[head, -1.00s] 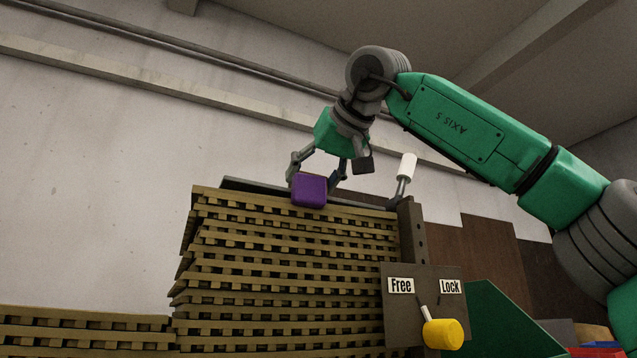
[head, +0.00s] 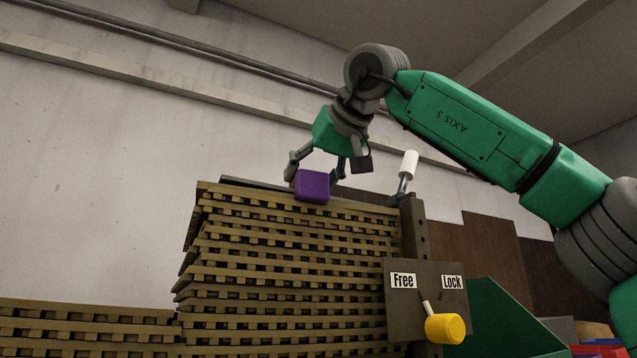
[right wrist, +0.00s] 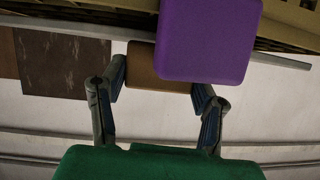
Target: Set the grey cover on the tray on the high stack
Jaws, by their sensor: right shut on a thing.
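The high stack (head: 290,265) of tan slatted trays fills the middle of the head view. A thin dark grey plate, seemingly the grey cover (head: 245,183), lies flat along its top, mostly hidden by the stack's front edge. A grey edge also crosses the right wrist view (right wrist: 285,61). My right gripper (head: 318,175) points down at the stack top behind a purple block (head: 312,187). In the right wrist view its fingers close around a brown block (right wrist: 158,73), partly covered by the purple block; whether the brown block joins the cover is unclear. My left gripper is out of view.
A post with a white-handled lever (head: 408,165) stands at the stack's right end. Below it is a panel with "Free" and "Lock" labels (head: 427,295) and a yellow knob (head: 445,328), towards Lock. A lower stack (head: 85,325) stands at left.

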